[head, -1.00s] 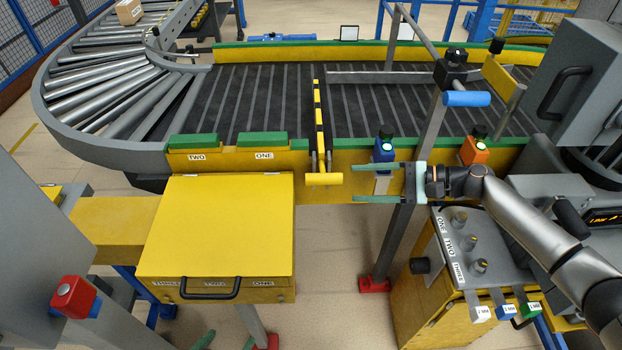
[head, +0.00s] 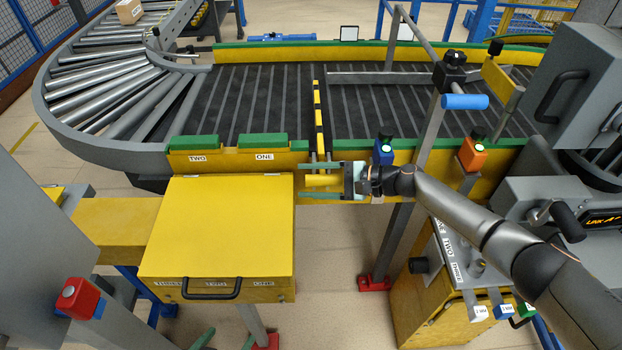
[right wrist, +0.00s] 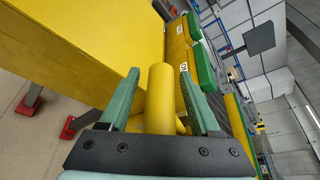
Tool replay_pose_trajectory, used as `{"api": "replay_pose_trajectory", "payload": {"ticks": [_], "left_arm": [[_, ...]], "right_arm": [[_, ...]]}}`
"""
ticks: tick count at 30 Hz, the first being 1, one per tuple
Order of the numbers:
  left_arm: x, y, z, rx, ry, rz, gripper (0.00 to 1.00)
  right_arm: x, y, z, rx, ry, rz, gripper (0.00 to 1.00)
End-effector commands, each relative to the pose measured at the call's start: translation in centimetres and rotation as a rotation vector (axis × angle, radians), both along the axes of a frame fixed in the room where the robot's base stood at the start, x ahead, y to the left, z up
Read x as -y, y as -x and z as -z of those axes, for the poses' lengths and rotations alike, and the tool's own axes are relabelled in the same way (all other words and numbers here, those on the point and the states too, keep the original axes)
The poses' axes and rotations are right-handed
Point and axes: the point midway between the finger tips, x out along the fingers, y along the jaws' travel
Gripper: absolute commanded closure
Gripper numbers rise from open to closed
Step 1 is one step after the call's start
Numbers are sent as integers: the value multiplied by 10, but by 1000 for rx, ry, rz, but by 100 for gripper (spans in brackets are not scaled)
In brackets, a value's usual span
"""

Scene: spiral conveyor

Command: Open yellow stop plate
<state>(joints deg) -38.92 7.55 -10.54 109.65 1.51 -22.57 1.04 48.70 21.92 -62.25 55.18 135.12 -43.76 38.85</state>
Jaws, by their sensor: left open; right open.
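The yellow stop plate (head: 319,118), with black stripes, lies across the dark conveyor belt. Its yellow cylindrical handle (head: 322,180) sticks out at the conveyor's near side. My right gripper (head: 306,181) is open, with its green fingers on either side of the handle. In the right wrist view the handle (right wrist: 159,98) stands between the two spread fingers (right wrist: 157,85), with gaps visible beside it. My left gripper (head: 226,341) shows only its green fingertips at the bottom edge, apart and empty.
A yellow box (head: 217,228) with a black handle stands just left of my right gripper. A blue button box (head: 384,152) and an orange one (head: 472,154) sit along the conveyor edge. A grey post (head: 415,170) stands close to my right arm.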

Motion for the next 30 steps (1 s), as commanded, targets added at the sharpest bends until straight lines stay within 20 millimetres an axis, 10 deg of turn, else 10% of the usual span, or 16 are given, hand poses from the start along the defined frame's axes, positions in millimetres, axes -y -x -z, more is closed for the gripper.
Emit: {"api": "replay_pose_trajectory", "payload": {"ticks": [6, 23, 30], "left_arm": [[0, 0, 0, 0, 0, 0, 0], [0, 0, 0, 0, 0, 0, 0], [0, 0, 0, 0, 0, 0, 0]], "right_arm": [[0, 0, 0, 0, 0, 0, 37], [0, 0, 0, -1, 0, 0, 100], [0, 0, 0, -2, -1, 1, 100]]}}
